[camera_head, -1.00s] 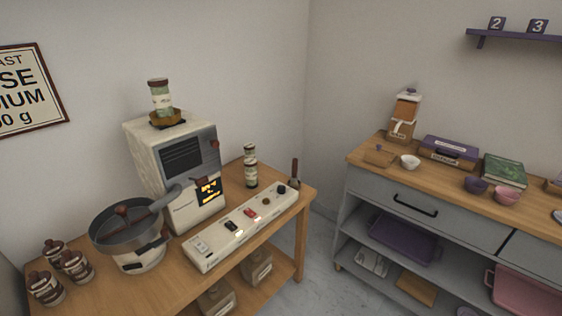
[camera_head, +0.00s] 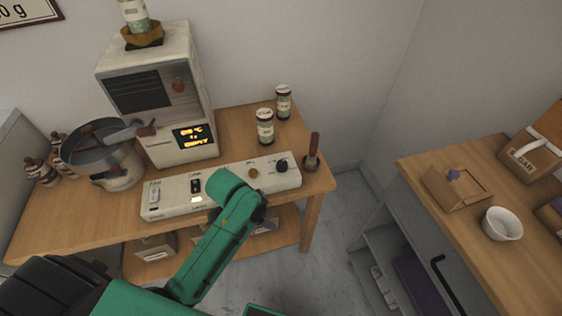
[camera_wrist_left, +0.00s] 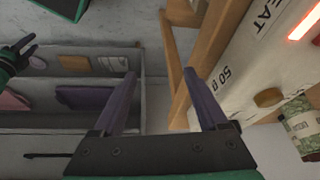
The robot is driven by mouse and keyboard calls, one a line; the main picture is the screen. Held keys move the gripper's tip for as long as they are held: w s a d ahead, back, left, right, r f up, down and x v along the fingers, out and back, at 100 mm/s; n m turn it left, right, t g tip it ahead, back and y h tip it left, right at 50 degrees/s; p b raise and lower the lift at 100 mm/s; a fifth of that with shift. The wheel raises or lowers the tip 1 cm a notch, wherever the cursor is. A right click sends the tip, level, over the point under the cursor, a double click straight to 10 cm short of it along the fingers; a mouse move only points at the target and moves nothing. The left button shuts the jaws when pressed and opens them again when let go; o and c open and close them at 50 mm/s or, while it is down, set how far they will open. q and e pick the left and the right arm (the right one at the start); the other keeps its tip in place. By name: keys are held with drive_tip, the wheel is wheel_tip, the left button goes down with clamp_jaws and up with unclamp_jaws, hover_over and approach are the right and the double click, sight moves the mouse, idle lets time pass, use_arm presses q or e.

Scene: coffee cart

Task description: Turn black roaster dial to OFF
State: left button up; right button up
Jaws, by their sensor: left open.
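The black dial (camera_head: 281,165) sits at the right end of the long white control panel (camera_head: 160,211) on the wooden table. My left arm reaches over the front of this panel, left of the dial; its fingers are hidden in the head view. In the left wrist view my left gripper (camera_wrist_left: 163,78) is open and empty, with part of the panel (camera_wrist_left: 262,60) and a brass knob (camera_wrist_left: 268,97) to its right. The black dial cannot be made out there. My right gripper (camera_wrist_left: 24,50) shows small at the left edge of that view, its opening unclear.
The roaster (camera_head: 155,95) and a pan (camera_head: 98,150) stand behind the panel. Two jars (camera_head: 265,127) stand behind the dial, and a brown-handled tool (camera_head: 313,150) stands to its right. A grey cabinet with a white bowl (camera_head: 502,224) is at right, across a floor gap.

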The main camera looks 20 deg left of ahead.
use_arm(q)
drive_tip(key=w+d+r+m, duration=0.3)
drive_tip(key=w+d+m, duration=0.2)
drive_tip(key=m, duration=0.2)
drive_tip(key=m+g+y, duration=0.2)
drive_tip(key=m+g, duration=0.1)
drive_tip(key=m, duration=1.3)
approach(282, 164)
drive_tip(key=f, duration=0.9)
drive_tip(key=shift+d+p, duration=0.2)
drive_tip(key=shift+p, duration=0.15)
drive_tip(key=shift+r, duration=0.1)
use_arm(e)
drive_tip(key=shift+r, duration=0.35)
use_arm(q)
drive_tip(key=shift+c, duration=0.3)
clamp_jaws()
